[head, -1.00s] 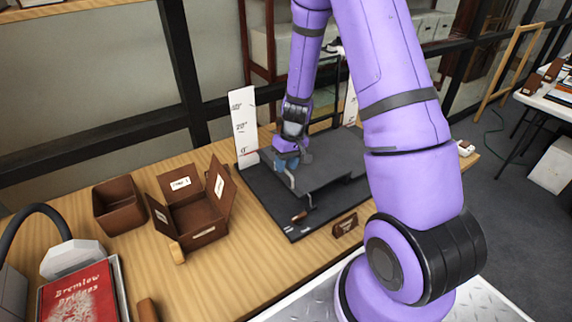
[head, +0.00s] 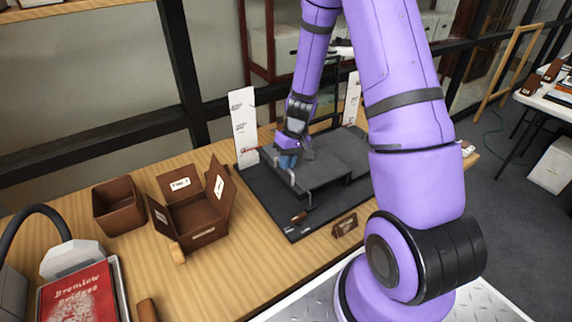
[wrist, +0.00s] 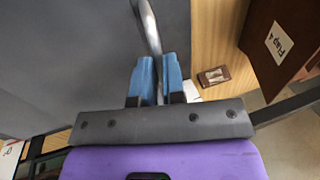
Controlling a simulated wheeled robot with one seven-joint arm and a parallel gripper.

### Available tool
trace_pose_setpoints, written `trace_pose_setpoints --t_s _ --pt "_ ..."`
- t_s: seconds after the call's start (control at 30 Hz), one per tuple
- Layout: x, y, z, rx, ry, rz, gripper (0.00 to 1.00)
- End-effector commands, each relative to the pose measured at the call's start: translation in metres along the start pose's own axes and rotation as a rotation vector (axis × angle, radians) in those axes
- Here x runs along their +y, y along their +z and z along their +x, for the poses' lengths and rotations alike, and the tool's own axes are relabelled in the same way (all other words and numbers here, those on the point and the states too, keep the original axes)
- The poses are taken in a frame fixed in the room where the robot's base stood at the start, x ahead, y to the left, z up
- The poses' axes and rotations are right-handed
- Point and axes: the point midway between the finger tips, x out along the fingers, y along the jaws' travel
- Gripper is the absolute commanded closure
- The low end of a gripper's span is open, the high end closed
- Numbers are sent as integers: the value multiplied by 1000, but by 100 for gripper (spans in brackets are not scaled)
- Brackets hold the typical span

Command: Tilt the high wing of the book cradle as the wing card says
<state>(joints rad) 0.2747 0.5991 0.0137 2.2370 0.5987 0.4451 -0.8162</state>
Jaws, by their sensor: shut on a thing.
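The book cradle stands on a dark base (head: 268,200) on the wooden table. Its grey wing (head: 335,155) is raised at the left edge, near a white upright scale (head: 243,120) with degree marks. A red pointer (head: 249,150) shows against the scale's lower part; the exact reading is too small to tell. My gripper (head: 288,160) is at the wing's left edge. In the wrist view its blue fingers (wrist: 155,78) are shut on a grey metal bar (wrist: 147,25), the wing's handle. A small brown card stand (head: 345,225) is in front of the base; its text is unreadable.
A brown box with open labelled flaps (head: 195,217) and a brown bin (head: 118,206) stand left of the cradle. A red book (head: 78,295) lies at the lower left. A second white scale (head: 352,98) stands behind the cradle. A small wooden-handled piece (head: 299,217) lies on the base.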

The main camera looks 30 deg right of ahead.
Motion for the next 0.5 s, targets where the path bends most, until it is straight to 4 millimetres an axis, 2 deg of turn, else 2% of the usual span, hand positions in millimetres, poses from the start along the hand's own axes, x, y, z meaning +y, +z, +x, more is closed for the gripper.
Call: trace_pose_setpoints --t_s 0.37,0.5 --pt "8 0 -36 5 -149 3 100" --pt "14 -1 -54 7 -167 0 100"
